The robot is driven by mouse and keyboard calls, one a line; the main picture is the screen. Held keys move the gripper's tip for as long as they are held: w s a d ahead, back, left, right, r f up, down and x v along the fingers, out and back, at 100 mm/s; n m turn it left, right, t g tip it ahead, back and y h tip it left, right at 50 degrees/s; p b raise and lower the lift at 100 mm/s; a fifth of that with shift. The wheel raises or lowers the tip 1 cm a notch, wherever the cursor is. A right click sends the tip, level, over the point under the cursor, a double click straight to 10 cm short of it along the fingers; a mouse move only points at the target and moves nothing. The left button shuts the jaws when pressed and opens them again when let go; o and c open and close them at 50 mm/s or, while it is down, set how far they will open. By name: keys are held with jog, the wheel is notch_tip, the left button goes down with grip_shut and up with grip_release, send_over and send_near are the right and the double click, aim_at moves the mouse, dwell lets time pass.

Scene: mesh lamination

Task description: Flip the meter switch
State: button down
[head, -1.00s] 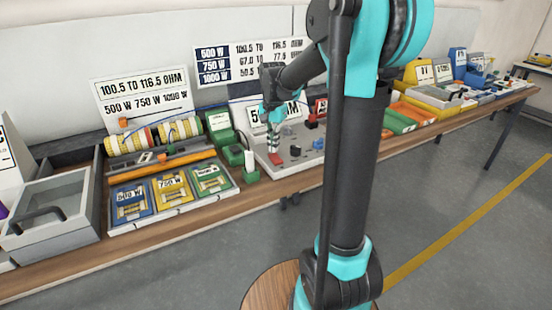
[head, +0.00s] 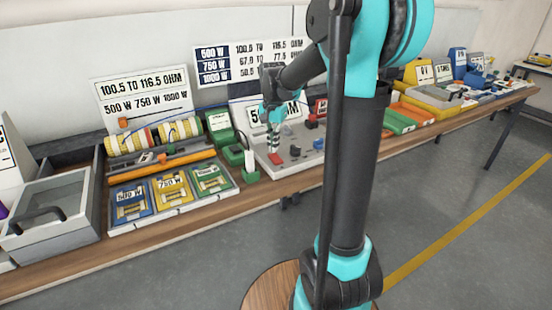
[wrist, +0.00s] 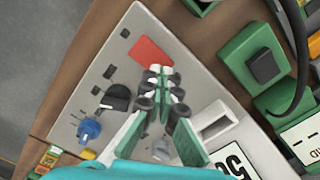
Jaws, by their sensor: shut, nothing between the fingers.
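The grey meter panel (head: 310,158) lies on the bench and fills the middle of the wrist view (wrist: 85,105). A flat red rectangular piece (wrist: 151,51) is on the panel and also shows in the head view (head: 276,159). A black knob-like part (wrist: 116,97) and a blue knob (wrist: 89,129) sit on the panel's left part in the wrist view. I cannot tell which part is the switch. My gripper (wrist: 158,74) is shut and empty, its tips beside the red piece. In the head view my gripper (head: 273,146) is just above it.
A green block with a black top (wrist: 265,66) and a dark cable stand right of the panel in the wrist view. Resistor trays (head: 172,187) and a grey lidded box (head: 48,212) are farther left on the bench. Orange and green trays (head: 398,121) lie to the right.

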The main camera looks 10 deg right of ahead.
aim_at(273, 155)
jog(key=shift+f, duration=1.05)
dwell(0.5)
jog(key=shift+r, duration=3.5)
